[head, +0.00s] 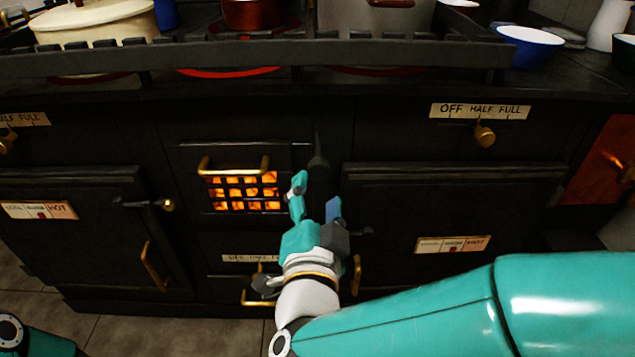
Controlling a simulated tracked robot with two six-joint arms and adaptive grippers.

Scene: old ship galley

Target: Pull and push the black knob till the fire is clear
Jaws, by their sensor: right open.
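The black stove has a small barred fire window (241,191) with an orange glow behind its grid, under a brass rail. To its right, a dark knob (318,160) stands out from the stove front, hard to make out against the black. My right gripper (316,197) is open, its fingers pointing up toward the knob from just below it in the picture. I cannot tell if it touches the knob. Nothing shows between the fingers. My left gripper is out of view; only a piece of my left arm shows at the lower left.
A rail (260,55) runs along the stove top in front of a cream pot (95,25), a red pot (250,14) and a grey pot (375,22). A blue bowl (530,45) stands at the right. Brass knobs and handles stick out from the oven doors.

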